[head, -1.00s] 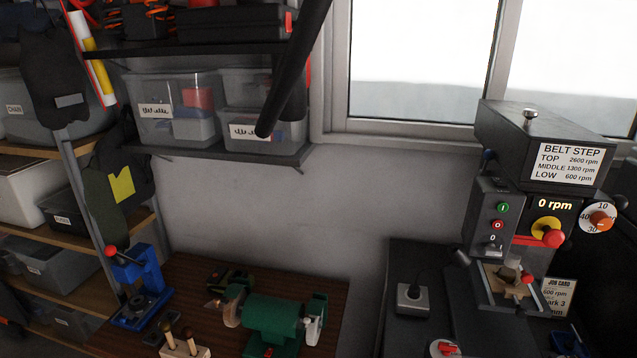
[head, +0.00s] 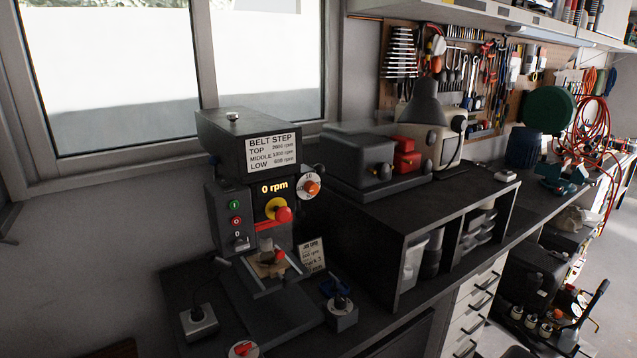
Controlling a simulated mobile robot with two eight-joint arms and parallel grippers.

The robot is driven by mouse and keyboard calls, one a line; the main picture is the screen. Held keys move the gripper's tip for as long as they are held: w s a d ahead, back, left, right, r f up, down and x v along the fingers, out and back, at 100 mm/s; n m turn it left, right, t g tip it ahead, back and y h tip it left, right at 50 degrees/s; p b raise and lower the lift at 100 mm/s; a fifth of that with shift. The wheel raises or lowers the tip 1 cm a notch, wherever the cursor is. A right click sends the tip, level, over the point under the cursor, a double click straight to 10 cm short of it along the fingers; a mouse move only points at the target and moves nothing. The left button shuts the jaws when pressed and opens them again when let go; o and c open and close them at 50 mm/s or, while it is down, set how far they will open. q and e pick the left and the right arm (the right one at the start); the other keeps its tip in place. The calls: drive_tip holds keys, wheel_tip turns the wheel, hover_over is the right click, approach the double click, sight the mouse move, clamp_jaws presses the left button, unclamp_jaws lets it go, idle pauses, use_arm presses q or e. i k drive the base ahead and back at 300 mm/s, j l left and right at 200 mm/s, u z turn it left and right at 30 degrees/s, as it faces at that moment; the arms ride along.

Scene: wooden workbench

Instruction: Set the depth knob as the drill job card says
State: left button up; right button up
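The drill press (head: 240,180) stands on the dark bench, left of centre. Its display (head: 273,188) reads 0 rpm. The depth knob (head: 310,188) is an orange knob on a round white dial at the head's right side; a 10 shows at the top, but its pointer setting is too small to read. The job card (head: 312,256) leans behind the drill's table on the right; its small text is mostly unreadable from here. A belt step chart (head: 271,152) is on the drill's upper housing. Neither of my grippers shows in the head view.
A grey socket box (head: 199,322) lies left of the drill. A small blue-handled device (head: 340,304) stands at its right front. A black shelf unit (head: 425,235) stands to the right, with a grey machine (head: 365,165) on top.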

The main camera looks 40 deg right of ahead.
sight(309, 187)
drive_tip(key=z, duration=1.35)
